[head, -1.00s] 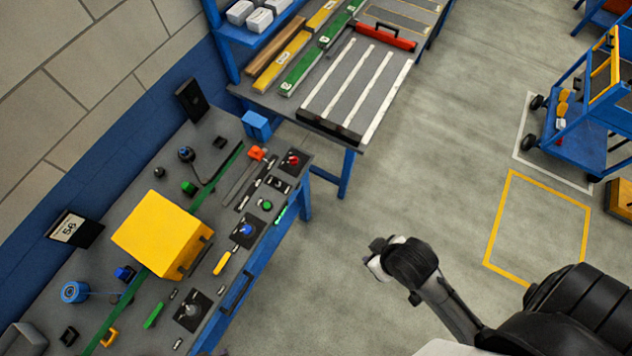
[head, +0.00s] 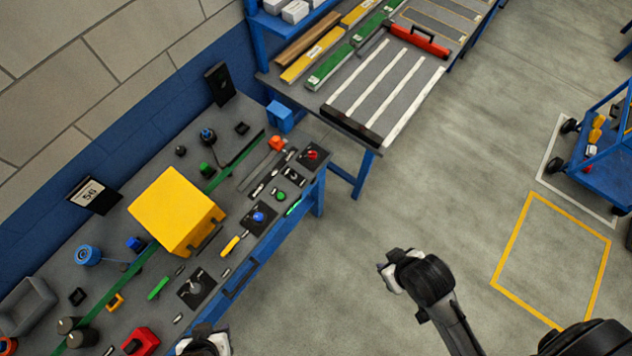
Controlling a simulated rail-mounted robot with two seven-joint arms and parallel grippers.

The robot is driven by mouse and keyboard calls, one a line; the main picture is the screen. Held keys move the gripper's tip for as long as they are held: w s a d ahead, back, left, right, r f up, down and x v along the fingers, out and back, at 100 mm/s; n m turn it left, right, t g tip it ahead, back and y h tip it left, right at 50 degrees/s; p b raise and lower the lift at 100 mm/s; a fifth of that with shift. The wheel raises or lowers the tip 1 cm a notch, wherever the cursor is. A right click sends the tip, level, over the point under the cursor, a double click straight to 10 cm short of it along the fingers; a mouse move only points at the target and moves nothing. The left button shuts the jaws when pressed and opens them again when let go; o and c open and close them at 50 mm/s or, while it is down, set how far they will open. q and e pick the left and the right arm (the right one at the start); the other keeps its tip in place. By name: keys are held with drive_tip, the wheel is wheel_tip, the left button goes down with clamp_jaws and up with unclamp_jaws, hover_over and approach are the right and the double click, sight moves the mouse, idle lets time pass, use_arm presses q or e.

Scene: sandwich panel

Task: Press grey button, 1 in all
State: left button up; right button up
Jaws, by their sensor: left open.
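A grey button (head: 195,285) sits on a black square plate on the grey workbench, near its front edge in the head view. It is small, so I cannot tell how far it stands up. My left gripper (head: 204,344) shows at the bottom edge, just below the plate in the picture and apart from it. Its pale fingers are spread and empty; the rest of it is cut off by the frame. My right gripper (head: 385,275) is over the floor, away from the bench, with its fingertips mostly hidden by its wrist.
A blue button (head: 258,217), a green button (head: 280,195) and a red button (head: 312,155) sit farther along the bench. A yellow box (head: 172,208) stands behind the grey button. A yellow-handled tool (head: 231,245) and a red block (head: 140,341) lie nearby.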

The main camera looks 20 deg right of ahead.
drive_tip(key=shift+a, duration=0.15)
clamp_jaws()
idle(0.9)
idle(0.5)
